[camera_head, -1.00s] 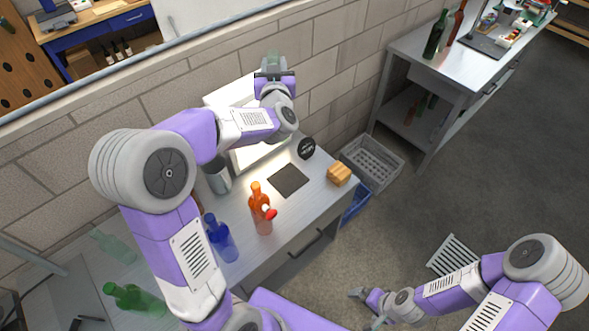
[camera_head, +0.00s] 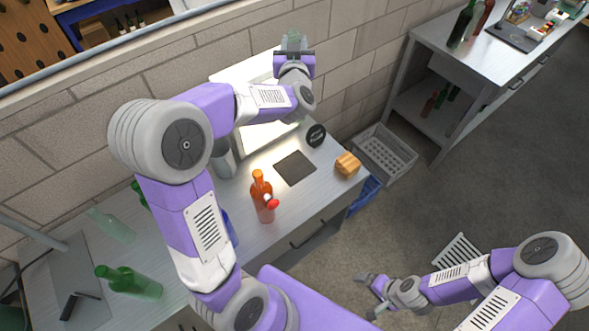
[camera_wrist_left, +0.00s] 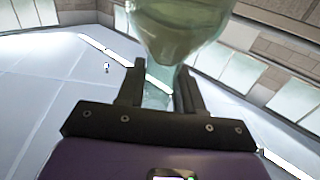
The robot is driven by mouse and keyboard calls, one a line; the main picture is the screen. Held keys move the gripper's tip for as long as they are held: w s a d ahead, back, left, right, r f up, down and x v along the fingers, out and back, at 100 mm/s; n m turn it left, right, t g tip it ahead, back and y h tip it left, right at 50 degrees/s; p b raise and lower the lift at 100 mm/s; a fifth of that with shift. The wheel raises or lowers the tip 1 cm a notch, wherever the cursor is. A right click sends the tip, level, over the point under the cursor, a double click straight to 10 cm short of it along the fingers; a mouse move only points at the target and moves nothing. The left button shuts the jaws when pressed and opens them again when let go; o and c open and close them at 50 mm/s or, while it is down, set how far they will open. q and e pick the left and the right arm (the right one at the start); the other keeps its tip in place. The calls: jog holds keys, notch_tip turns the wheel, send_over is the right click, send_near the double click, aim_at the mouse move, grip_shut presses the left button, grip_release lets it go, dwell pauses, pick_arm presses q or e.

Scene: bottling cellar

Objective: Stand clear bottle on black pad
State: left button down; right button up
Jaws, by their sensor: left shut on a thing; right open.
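My left gripper (camera_head: 294,50) is shut on a clear, pale greenish bottle (camera_head: 292,38), held high in front of the brick wall. In the left wrist view the bottle (camera_wrist_left: 180,30) is between the fingers, its wider part beyond them and cut off by the top edge. The black pad (camera_head: 295,168) lies flat and bare on the workbench, below and clear of the held bottle. My right gripper (camera_head: 374,290) is open and empty, low over the floor in front of the bench.
An orange bottle (camera_head: 262,196) with a red part stands left of the pad. A black disc (camera_head: 316,135) and a wooden block (camera_head: 347,164) are close by. Green bottle (camera_head: 128,281) and pale bottle (camera_head: 110,225) lie at left. A grey crate (camera_head: 383,153) stands beyond the bench.

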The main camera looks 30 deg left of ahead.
pick_arm(q)
notch_tip(320, 180, down, 19)
jog(key=b, duration=1.9)
jog(key=shift+w, duration=0.1)
notch_tip(320, 180, down, 10)
jog(key=b, duration=0.3)
jog(key=shift+f, duration=0.1)
jog(key=c, duration=0.7)
grip_release()
jog(key=shift+f, duration=0.2)
jog(key=v, duration=1.2)
jog(key=shift+r, duration=0.1)
